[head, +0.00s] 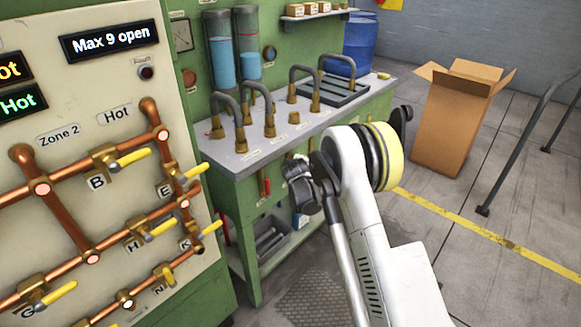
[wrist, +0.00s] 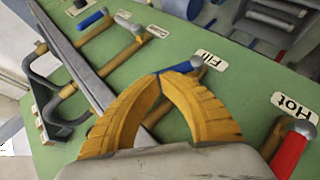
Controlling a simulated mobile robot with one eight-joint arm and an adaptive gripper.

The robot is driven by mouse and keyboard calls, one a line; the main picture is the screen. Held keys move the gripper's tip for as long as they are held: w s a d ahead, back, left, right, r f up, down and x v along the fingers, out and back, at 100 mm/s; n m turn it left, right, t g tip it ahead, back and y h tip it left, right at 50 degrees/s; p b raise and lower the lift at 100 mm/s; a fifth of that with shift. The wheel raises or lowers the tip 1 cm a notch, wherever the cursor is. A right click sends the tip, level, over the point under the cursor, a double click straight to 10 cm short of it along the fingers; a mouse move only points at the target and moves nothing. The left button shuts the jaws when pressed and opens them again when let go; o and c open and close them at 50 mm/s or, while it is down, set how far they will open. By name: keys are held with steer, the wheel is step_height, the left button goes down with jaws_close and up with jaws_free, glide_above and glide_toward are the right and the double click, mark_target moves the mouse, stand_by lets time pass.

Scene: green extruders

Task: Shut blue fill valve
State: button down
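In the wrist view the blue fill valve handle (wrist: 183,68) sits beside the "Fill" label (wrist: 200,62) on the green panel, with a brass body and a silver knob at its right end. My gripper (wrist: 160,76) has yellow ribbed fingers, and their tips come together right at the left end of this blue handle. The fingers look shut, with no clear gap. I cannot tell whether the handle is pinched between them or just beyond them. In the head view my arm hides the fill valve and the gripper fingers.
The bench edge (wrist: 75,55) runs alongside. A copper-pipe panel (head: 100,200) stands left; a cardboard box (head: 455,125) stands right.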

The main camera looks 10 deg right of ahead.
steer(key=w+d+f+m+g+y, duration=0.2)
steer(key=d+f+g+y, duration=0.1)
steer(key=f+g+y, duration=0.1)
steer(key=shift+w+d+m+g+y, duration=0.3)
steer(key=shift+w+d+y, duration=0.1)
steer(key=shift+y, duration=0.1)
stand_by(0.4)
steer(key=shift+s+a+f, duration=0.1)
steer(key=shift+a, duration=0.05)
stand_by(0.6)
